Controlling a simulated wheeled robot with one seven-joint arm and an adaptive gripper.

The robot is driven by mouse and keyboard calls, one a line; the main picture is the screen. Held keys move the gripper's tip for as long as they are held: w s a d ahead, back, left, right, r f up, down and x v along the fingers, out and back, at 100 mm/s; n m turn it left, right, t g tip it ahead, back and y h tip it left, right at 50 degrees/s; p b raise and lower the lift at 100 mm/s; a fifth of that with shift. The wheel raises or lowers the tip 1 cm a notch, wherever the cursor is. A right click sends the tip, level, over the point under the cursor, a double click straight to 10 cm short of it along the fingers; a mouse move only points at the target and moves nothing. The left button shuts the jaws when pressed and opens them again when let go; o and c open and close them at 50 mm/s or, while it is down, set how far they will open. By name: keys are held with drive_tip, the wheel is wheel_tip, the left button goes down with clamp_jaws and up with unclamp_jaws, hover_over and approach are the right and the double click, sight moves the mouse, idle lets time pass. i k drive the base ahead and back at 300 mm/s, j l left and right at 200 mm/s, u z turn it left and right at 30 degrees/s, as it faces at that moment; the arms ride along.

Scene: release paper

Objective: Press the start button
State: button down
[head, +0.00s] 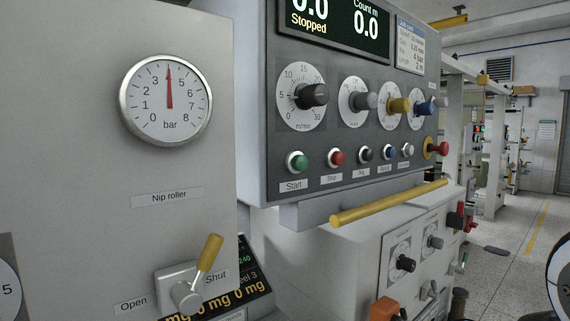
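The green start button (296,161) sits at the left end of the lower row on the dark control panel (345,185), above a label reading "Start". A red button (336,157) labelled "Stop" is just right of it. The display (335,25) above reads "Stopped", with 0.0 shown twice. My gripper is not clearly in view. A rounded dark and white shape cut off at the lower right edge cannot be identified.
A yellow bar (388,203) sticks out below the panel. Knobs line the panel, and a red mushroom button (439,149) is at its right. At left, a grey panel holds a gauge (167,101) and a yellow-handled lever (209,254). Open floor (515,235) lies right.

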sight(299, 163)
drive_tip(key=u, duration=1.65)
drive_tip(key=k+l, duration=0.3)
drive_tip(key=k, duration=0.1)
